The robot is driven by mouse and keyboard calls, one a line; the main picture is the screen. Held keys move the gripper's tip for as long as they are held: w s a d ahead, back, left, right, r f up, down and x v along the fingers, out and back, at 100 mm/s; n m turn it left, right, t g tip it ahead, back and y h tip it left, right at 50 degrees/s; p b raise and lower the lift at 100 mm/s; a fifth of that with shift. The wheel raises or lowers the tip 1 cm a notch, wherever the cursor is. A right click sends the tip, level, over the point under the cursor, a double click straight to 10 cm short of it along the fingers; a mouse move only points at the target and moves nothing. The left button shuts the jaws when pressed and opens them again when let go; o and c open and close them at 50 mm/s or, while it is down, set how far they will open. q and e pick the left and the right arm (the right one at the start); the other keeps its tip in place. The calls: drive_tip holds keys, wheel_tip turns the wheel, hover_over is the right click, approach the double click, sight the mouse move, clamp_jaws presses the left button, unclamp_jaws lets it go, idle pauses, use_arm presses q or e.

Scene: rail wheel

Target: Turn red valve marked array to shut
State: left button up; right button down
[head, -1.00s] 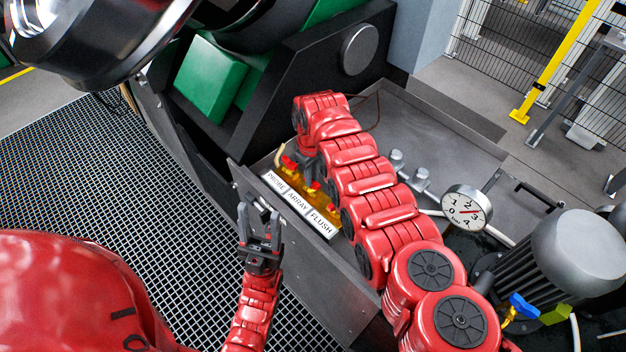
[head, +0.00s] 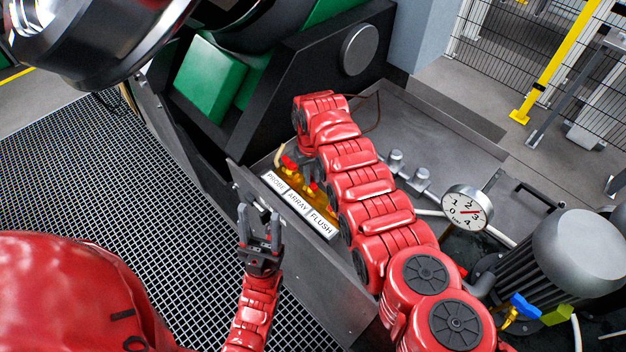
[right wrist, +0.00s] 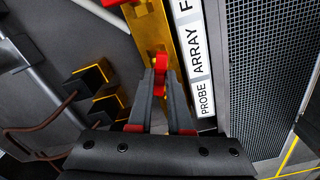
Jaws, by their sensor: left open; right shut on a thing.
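The red array valve handle (right wrist: 160,64) sits on the brass manifold (right wrist: 151,28) beside the ARRAY label (right wrist: 196,55) in the right wrist view. My right gripper (right wrist: 161,82) is shut on this handle, with a finger on either side. In the head view the right forearm partly covers the manifold, and the grip is largely hidden. The label plate (head: 298,204) reads PROBE, ARRAY, FLUSH, with red handles showing behind it. My left gripper (head: 261,222) is open and empty, in front of the panel and apart from the valves.
A pressure gauge (head: 467,208) and a grey motor (head: 575,255) stand to the right. The grey tray wall (head: 345,285) runs below the labels. Black blocks (right wrist: 88,78) with cables lie left of the manifold in the right wrist view. A grating floor (head: 90,185) is at left.

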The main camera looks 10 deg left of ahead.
drive_tip(key=m, duration=0.3)
drive_tip(key=shift+f+b, duration=0.15)
drive_tip(key=shift+b, duration=0.2)
drive_tip(key=shift+m, duration=0.8)
drive_tip(key=shift+m+b, duration=0.45)
drive_tip(key=shift+m, duration=1.85)
